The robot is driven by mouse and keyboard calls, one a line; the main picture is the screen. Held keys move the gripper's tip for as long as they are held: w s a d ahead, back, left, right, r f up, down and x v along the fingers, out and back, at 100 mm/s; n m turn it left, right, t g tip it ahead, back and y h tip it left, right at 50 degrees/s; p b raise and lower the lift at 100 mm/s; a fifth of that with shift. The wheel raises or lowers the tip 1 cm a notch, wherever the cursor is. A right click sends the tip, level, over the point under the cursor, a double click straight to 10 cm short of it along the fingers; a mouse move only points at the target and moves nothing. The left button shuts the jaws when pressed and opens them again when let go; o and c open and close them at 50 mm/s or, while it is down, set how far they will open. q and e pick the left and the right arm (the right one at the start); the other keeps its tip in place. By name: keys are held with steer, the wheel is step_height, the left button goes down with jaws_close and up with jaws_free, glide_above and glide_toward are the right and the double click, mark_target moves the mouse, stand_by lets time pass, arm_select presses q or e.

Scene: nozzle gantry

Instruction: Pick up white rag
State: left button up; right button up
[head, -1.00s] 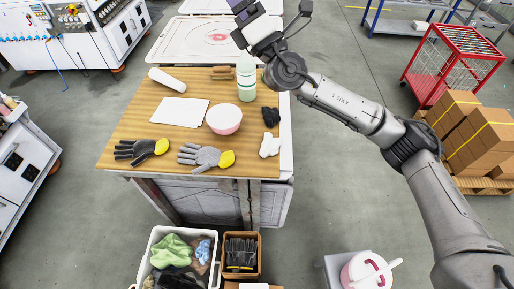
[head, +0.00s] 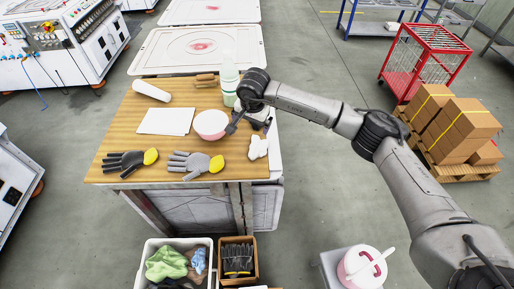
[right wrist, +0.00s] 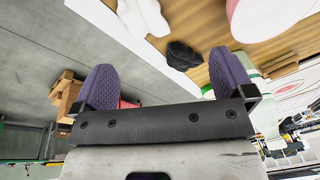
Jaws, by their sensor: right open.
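The white rag (head: 258,147) lies crumpled near the right edge of the wooden table (head: 215,180). It also shows in the right wrist view (right wrist: 143,16), cut off by the top edge. My right gripper (head: 250,127) hangs over the right side of the table, just behind the rag in the head view. In the right wrist view its two purple fingers (right wrist: 165,82) are wide apart with nothing between them. A black rag (right wrist: 183,55) lies beyond the fingers, near the white rag; the gripper covers it in the head view. My left gripper is not in view.
A pink-white bowl (head: 210,124) stands just left of the gripper, with a green-white bottle (head: 229,82) behind. Two gloves (head: 196,164) (head: 130,161) lie along the front. White sheets (head: 166,121) and a white roll (head: 151,90) lie left. Bins (head: 147,265) stand below.

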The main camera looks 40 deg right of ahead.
steer(key=s+n, duration=0.1)
steer(key=n+g, duration=0.1)
glide_above(258, 145)
steer(key=a, duration=0.1)
steer(key=f, duration=0.7)
steer(key=shift+s+f+b, duration=0.3)
steer(key=shift+f+b, duration=0.05)
steer(key=shift+f, duration=0.05)
steer(key=shift+h, duration=0.3)
steer(key=shift+w+d+f, duration=0.1)
steer(key=shift+d+f, duration=0.05)
steer(key=shift+f, duration=0.85)
steer(key=shift+w+d+f, duration=0.1)
steer(key=shift+d+f, duration=0.1)
steer(key=shift+f, duration=0.75)
steer(key=shift+w+d+f, duration=0.1)
steer(key=shift+d+f, duration=0.05)
steer(key=shift+f, duration=0.85)
steer(key=c, duration=1)
steer(key=shift+r, duration=0.1)
